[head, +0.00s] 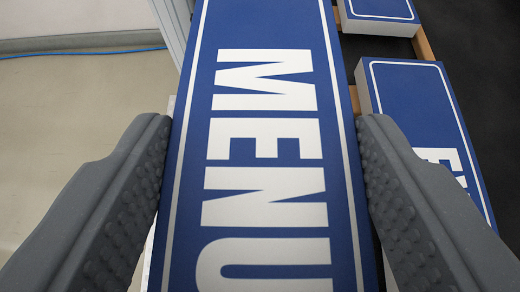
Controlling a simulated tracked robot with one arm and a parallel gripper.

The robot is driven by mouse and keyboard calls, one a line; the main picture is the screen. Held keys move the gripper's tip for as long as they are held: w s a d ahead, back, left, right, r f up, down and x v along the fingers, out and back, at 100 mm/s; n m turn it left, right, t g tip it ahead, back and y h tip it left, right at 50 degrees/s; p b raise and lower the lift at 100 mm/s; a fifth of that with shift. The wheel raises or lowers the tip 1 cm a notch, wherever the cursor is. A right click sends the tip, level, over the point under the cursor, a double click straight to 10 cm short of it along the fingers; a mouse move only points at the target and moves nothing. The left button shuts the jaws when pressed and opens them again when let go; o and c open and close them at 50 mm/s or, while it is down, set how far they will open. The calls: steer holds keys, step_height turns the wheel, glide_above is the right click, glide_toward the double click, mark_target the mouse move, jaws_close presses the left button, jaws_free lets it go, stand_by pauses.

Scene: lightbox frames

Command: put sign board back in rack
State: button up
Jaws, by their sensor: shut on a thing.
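A blue sign board (266,60) with white border lines and the white word "MENU" runs lengthwise up the middle of the head view. My gripper (265,150) has one grey, knobbed finger on each side of this board and is shut on it. The board's far end and its near end are both cut off by the picture edges. The rack shows only in part, as wooden strips (422,44) at the upper right.
A second blue sign board (420,100) with partly hidden white letters lies to the right, close to my right finger. Another blue board (376,12) is beyond it. At the left are a pale floor (60,120) and a blue cable (85,52).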

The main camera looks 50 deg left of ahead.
steer(key=shift+f+b, duration=0.45)
steer(key=shift+f, duration=1.15)
step_height(320, 180, down, 2)
steer(key=b, duration=0.2)
steer(key=shift+b, duration=0.3)
steer(key=o, duration=1.2)
steer(key=p+v, duration=0.2)
steer(key=v, duration=1.2)
steer(key=shift+f, duration=0.1)
